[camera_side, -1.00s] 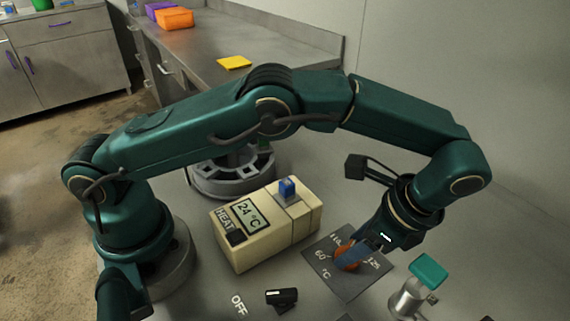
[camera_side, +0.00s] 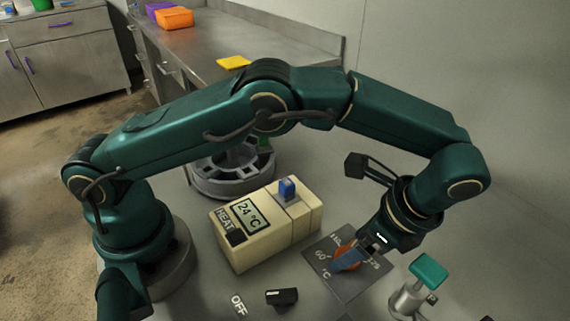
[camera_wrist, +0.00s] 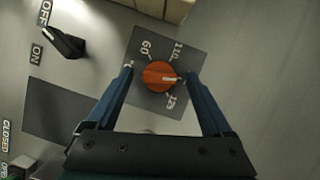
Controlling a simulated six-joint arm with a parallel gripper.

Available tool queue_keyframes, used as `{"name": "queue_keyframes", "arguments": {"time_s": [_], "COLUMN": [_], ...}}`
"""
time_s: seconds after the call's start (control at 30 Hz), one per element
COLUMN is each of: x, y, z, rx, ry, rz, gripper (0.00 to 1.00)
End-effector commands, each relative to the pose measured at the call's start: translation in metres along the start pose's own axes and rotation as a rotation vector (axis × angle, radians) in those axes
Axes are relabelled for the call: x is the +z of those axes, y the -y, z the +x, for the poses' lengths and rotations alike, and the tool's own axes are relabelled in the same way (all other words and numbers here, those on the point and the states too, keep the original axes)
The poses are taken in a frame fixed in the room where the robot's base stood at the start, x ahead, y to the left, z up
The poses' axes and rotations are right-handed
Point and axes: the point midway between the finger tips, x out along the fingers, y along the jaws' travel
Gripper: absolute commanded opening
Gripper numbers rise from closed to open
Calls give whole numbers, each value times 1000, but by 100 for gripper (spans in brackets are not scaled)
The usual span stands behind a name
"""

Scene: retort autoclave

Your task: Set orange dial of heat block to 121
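The orange dial (camera_wrist: 158,76) sits on a dark square plate (camera_wrist: 150,100) marked 60, 110, 125 and °C. Its white pointer line points right in the wrist view, between the 110 and 125 marks. My gripper (camera_wrist: 160,73) has its two blue fingers spread, one on each side of the dial, with visible gaps to it. In the side view the dial (camera_side: 345,249) is partly hidden behind a finger of my gripper (camera_side: 352,258). The cream heat block (camera_side: 265,225) shows "24 °C" on its display (camera_side: 248,213) and holds a blue-capped item (camera_side: 287,188).
A black OFF/ON switch (camera_side: 282,297) lies left of the dial plate. A green-topped valve handle (camera_side: 428,270) stands close to the right of my gripper. A grey round rack (camera_side: 230,180) stands behind the heat block.

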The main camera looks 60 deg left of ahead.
Motion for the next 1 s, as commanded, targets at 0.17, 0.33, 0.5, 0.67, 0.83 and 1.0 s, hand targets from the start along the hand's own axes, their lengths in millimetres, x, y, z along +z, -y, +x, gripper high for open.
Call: {"name": "queue_keyframes", "arguments": {"time_s": [0.17, 0.33, 0.5, 0.67, 0.83, 1.0], "x": [0, -1, -1, -2, -1, 0], "y": [0, 0, 0, 1, 1, 0], "z": [0, -8, -26, -36, -45, -50], "rx": [1, -1, -3, -2, -1, -1], "ry": [1, -1, -3, -1, 0, -1], "rz": [0, 0, 1, 0, 1, 0], "gripper": [85, 85, 85, 85, 85, 85]}}
